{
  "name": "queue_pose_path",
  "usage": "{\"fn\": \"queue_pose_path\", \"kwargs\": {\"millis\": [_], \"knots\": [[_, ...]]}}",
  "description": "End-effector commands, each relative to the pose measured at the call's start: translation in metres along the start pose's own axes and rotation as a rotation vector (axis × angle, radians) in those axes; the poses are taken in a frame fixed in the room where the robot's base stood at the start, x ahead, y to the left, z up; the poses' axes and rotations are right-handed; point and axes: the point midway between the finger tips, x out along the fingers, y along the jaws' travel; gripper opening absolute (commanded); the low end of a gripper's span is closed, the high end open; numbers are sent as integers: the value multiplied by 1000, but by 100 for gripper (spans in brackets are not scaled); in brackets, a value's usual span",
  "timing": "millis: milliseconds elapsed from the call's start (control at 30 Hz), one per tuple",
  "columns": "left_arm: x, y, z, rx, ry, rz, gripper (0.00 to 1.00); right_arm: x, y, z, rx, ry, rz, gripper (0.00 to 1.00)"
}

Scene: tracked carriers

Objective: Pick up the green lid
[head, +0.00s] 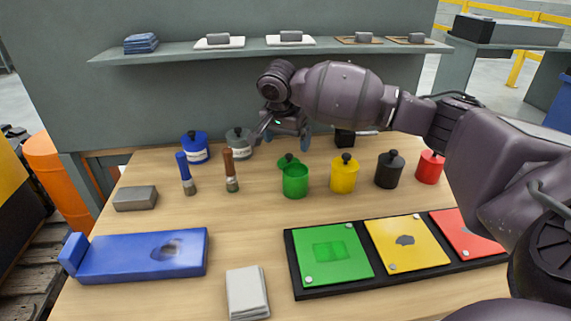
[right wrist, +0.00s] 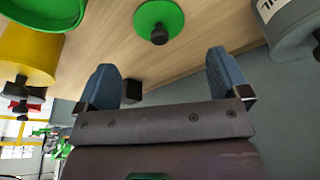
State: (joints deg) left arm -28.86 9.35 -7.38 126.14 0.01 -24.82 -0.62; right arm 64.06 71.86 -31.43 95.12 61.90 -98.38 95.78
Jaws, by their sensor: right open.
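The green lid (head: 286,161) lies on the wooden table just behind the open green pot (head: 295,183), which hides part of it. In the right wrist view the round green lid (right wrist: 150,14) shows its dark knob, ahead of my fingertips and between their lines. My right gripper (head: 285,138) is above the table behind the lid, and its blue fingers (right wrist: 162,80) are spread with nothing between them. The green pot (right wrist: 42,12) is at the upper left of the wrist view. My left gripper is not in view.
A yellow pot (head: 344,176), black pot (head: 389,171) and red pot (head: 430,168) stand right of the green pot. A grey pot (head: 239,146) and blue pot (head: 195,149) stand left. Two brushes stand in front of them. A shelf (head: 265,50) overhangs the back.

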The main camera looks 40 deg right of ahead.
Motion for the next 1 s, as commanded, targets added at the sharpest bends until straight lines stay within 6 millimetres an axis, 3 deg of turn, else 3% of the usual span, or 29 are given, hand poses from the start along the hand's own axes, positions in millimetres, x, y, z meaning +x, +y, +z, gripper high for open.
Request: {"fn": "queue_pose_path", "kwargs": {"millis": [33, 200, 433, 567, 733, 867, 1000], "knots": [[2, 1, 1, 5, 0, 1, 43, 11, 0, 1, -1, -2, 7, 94], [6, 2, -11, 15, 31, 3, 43, 16, 0, 1, -1, -1, 2, 94], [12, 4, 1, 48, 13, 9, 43, 47, 1, 4, -4, -2, 10, 94], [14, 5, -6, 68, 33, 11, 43, 63, 1, 4, -3, -2, 8, 94], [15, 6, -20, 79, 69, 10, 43, 62, 1, 3, -1, 2, -1, 94], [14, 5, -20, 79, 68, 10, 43, 61, 1, 2, 0, 2, -2, 94], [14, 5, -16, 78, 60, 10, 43, 61, 1, 2, 0, 2, -2, 72]]}}
